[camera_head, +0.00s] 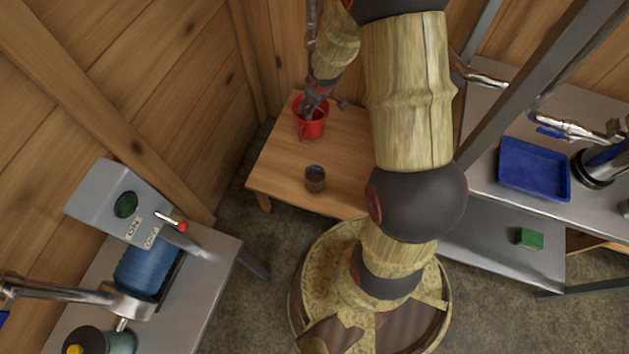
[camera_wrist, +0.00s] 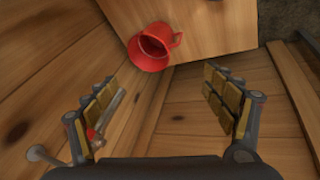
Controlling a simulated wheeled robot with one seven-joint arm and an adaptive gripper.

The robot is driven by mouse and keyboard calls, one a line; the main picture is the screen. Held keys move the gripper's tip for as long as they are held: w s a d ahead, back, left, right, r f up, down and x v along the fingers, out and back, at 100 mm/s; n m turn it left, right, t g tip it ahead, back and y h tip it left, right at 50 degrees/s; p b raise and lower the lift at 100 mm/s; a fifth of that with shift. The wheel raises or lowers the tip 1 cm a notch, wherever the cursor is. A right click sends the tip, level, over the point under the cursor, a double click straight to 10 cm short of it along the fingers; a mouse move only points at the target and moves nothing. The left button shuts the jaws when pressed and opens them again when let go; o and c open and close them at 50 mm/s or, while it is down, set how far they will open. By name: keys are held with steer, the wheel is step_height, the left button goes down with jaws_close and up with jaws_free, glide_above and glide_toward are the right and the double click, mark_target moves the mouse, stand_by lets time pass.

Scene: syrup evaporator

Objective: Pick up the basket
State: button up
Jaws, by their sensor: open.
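A red cup-like vessel (camera_head: 316,129) with a side handle stands on the small wooden table (camera_head: 272,160) in the head view. It also shows in the wrist view (camera_wrist: 148,56), beyond my fingertips. I see nothing else that plainly looks like a basket, and I cannot tell whether this vessel is it. My gripper (camera_head: 325,102) is at the vessel in the head view, partly covering its rim. In the wrist view my gripper (camera_wrist: 160,108) has its fingers wide apart with nothing between them, and the vessel lies ahead of them, apart from both.
A small dark cup (camera_head: 315,179) stands nearer on the wooden table. Wooden walls close in behind and left. A metal bench at right holds a blue tray (camera_head: 534,170), with a green block (camera_head: 530,238) on its lower shelf. A machine (camera_head: 140,262) stands at lower left.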

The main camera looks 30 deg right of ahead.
steer(key=n+y+b, duration=0.1)
steer(key=y+b, duration=0.1)
glide_above(320, 170)
steer(key=w+d, duration=0.4)
steer(key=w, duration=0.2)
step_height(320, 170, down, 19)
steer(key=s+a+f, duration=0.1)
steer(key=s+f, duration=0.1)
steer(key=f, duration=0.2)
steer(key=s+a+f+y, duration=0.1)
steer(key=s+f, duration=0.1)
steer(key=f, duration=0.3)
steer(key=s+a+f+n+y+b, duration=0.1)
steer(key=f, duration=0.4)
steer(key=shift+s+a+g, duration=0.3)
steer(key=shift+s+g, duration=0.1)
steer(key=x, duration=0.2)
steer(key=shift+s+a+f+b, duration=0.1)
steer(key=shift+a+f+b, duration=0.1)
steer(key=shift+f+b, duration=0.15)
steer(key=b+x, duration=0.2)
steer(key=x, duration=0.2)
steer(key=shift+s+a+f+b, duration=0.1)
steer(key=shift+s+f+b, duration=0.15)
steer(key=shift+f+b, duration=0.15)
steer(key=shift+w+a+f, duration=0.1)
steer(key=shift+w+f, duration=0.1)
steer(key=shift+f, duration=0.15)
steer(key=shift+r, duration=0.1)
steer(key=c, duration=1.3)
